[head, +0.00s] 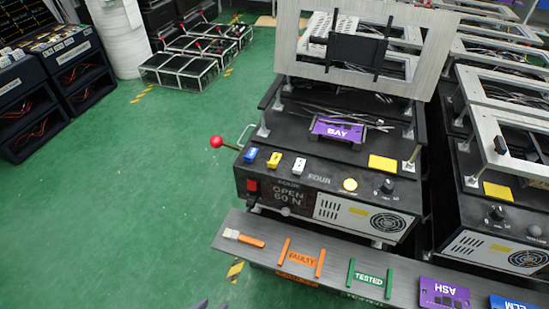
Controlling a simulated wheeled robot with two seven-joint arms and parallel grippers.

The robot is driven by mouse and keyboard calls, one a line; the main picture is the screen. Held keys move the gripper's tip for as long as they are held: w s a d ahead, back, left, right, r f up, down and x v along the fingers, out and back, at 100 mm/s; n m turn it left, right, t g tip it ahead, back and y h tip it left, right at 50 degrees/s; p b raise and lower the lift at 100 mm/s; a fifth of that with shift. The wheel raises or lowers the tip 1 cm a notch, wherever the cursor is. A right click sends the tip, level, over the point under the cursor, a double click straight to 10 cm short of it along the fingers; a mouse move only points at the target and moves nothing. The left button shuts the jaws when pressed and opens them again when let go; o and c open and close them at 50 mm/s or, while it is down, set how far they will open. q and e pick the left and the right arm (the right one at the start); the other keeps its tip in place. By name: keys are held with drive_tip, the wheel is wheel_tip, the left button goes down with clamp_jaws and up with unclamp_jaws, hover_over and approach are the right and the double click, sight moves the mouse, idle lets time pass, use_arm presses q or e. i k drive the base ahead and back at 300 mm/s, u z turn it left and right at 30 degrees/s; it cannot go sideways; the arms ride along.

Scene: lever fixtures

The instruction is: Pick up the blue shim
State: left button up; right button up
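A small blue block (250,155), which looks like the blue shim, stands on the black front ledge of the lever fixture (330,180). It is at the left end of a row, beside a yellow block (274,159) and a white block (300,164). Nothing touches it from above. Two small grey tips (201,304) show at the bottom edge, left of centre. They may be part of my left gripper, well below and apart from the blue block; whether it is open is not clear. My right gripper is not in view.
A red-knobbed lever (216,142) sticks out left of the fixture. A purple BAY board (338,130) lies inside under the raised lid (372,43). The front shelf (225,247) holds a brush (245,239), FAULTY and TESTED frames, and boards.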

sight(252, 152)
drive_tip(key=k, duration=0.5)
drive_tip(key=u, duration=1.65)
drive_tip(key=i, duration=1.4)
drive_tip(key=z, duration=2.15)
